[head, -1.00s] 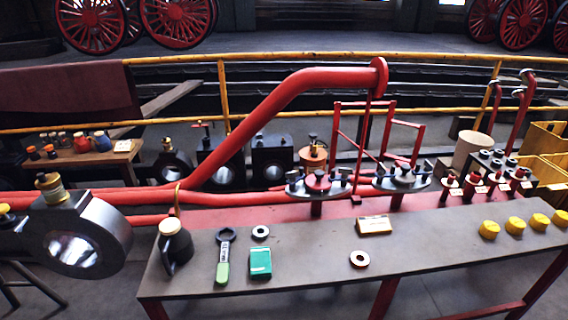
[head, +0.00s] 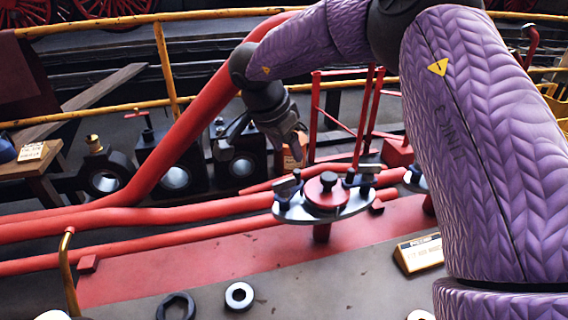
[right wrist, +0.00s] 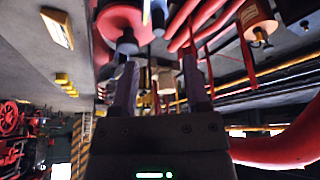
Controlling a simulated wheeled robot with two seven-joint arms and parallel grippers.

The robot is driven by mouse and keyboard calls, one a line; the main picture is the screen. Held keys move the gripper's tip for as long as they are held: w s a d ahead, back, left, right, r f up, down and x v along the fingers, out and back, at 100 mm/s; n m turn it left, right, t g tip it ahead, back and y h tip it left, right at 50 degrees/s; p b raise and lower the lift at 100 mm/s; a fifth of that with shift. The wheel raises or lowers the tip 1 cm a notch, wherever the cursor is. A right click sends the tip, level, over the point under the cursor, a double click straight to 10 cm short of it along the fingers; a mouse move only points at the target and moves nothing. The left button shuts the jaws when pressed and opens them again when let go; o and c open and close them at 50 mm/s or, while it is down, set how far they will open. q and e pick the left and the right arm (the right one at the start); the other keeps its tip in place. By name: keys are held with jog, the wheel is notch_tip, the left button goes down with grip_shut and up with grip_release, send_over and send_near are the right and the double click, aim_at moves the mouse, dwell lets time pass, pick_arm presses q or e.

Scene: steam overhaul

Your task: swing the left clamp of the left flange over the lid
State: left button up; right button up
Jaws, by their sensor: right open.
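The left flange (head: 284,214) is a grey plate on a red post, with a round red lid (head: 325,196) and a black knob in its middle. Its left clamp (head: 287,187) is a dark post with a grey bar at the plate's left side; I cannot tell whether the bar reaches over the lid. More clamps (head: 350,178) stand at the right side. My right gripper (head: 262,146) is open and empty, above and left of the flange. In the right wrist view, its spread fingers (right wrist: 160,62) point toward a red disc (right wrist: 118,18) and dark fittings. My left gripper is out of view.
Thick red pipes (head: 130,219) run behind and left of the flange. The bench in front holds a label block (head: 419,253), a black ring (head: 176,305) and a pale ring (head: 239,296). My right arm hides much of the right side.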

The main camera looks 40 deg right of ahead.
aim_at(297, 171)
jog(key=b+x, duration=0.3)
jog(key=x, duration=0.5)
jog(key=shift+f, duration=0.1)
jog(key=shift+s, duration=0.1)
jog(key=shift+c, duration=1.3)
jog(key=c, duration=0.5)
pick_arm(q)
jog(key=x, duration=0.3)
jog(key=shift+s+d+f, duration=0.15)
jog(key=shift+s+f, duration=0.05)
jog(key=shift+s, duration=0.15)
pick_arm(e)
grip_shut()
